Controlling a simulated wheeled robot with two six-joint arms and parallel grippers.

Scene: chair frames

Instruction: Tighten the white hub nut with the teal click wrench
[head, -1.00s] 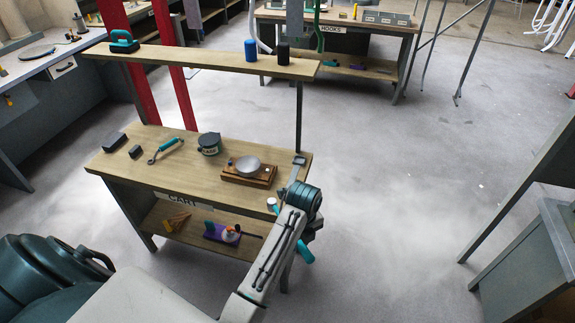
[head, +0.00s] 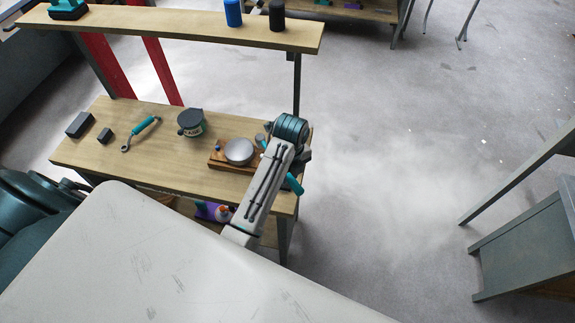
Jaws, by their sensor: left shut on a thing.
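My left arm reaches over the right end of the cart (head: 110,158). Its left gripper (head: 301,157) is mostly hidden behind the wrist. A teal handle (head: 295,184) sticks out below the wrist, beyond the cart's right edge; it looks held in the left gripper, and its other end is hidden. A second teal-handled wrench (head: 141,133) with a ring end lies on the cart top. A wooden block (head: 216,160) with a grey round dish (head: 239,151) sits beside the wrist. I cannot make out a white hub nut. My right gripper is out of view.
A dark-lidded tin (head: 190,123) and two dark blocks (head: 79,124) stand on the cart top. A raised shelf (head: 170,30) carries a blue can (head: 233,12) and a black can (head: 276,14). The floor to the right is clear up to a grey cabinet (head: 525,240).

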